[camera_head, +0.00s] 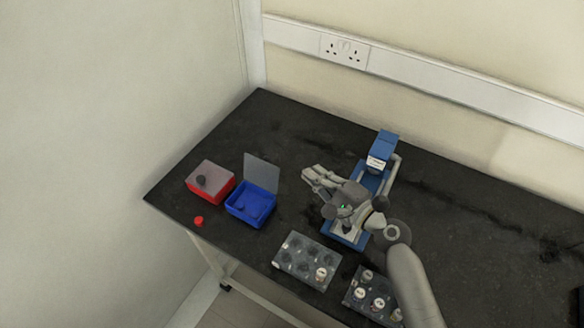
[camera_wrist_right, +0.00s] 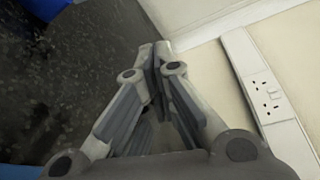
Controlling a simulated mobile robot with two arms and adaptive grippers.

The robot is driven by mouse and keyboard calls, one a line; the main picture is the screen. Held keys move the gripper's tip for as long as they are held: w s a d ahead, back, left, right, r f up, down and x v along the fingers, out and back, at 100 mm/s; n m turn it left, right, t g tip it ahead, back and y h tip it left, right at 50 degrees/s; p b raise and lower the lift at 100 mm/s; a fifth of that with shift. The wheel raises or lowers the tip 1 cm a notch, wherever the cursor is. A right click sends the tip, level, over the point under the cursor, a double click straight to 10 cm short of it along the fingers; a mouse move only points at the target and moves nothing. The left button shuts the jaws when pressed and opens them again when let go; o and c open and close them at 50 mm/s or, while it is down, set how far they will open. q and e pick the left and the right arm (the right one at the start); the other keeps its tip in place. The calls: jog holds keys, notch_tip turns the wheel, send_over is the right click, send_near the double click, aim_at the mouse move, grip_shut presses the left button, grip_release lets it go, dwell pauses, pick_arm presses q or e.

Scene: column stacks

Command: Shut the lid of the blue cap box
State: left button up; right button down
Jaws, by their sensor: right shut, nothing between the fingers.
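The blue cap box (camera_head: 247,208) stands on the dark bench in the head view. Its clear grey lid (camera_head: 262,173) stands up open along the back edge. Something blue, hard to make out, lies inside it. My right gripper (camera_head: 308,178) is to the right of the box, apart from it, with its fingers pointing left. It is shut and empty. In the right wrist view its fingertips (camera_wrist_right: 155,50) are together, with a blue patch at the top left corner. My left gripper does not show.
A red box (camera_head: 212,189) with its lid shut and a dark knob on top stands left of the blue box. A red cap (camera_head: 198,221) lies in front. A blue device (camera_head: 384,150) stands behind my right arm. Clear racks (camera_head: 293,273) with vials (camera_head: 378,303) are at the front.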

aim_at(264, 171)
jog(key=p+x, duration=0.1)
jog(key=x, duration=0.9)
jog(key=shift+s+a+r+p, duration=0.3)
jog(key=shift+s+a+p, duration=0.1)
jog(key=shift+s+p, duration=0.2)
jog(key=shift+s+a+r+p, duration=0.3)
jog(key=shift+s+a+p, duration=0.15)
jog(key=shift+s, duration=0.15)
jog(key=shift+s+a, duration=0.2)
jog(key=shift+s, duration=0.2)
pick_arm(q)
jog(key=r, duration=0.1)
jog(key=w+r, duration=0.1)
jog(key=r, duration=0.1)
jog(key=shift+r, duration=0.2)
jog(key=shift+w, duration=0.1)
pick_arm(e)
jog(key=shift+w, duration=0.1)
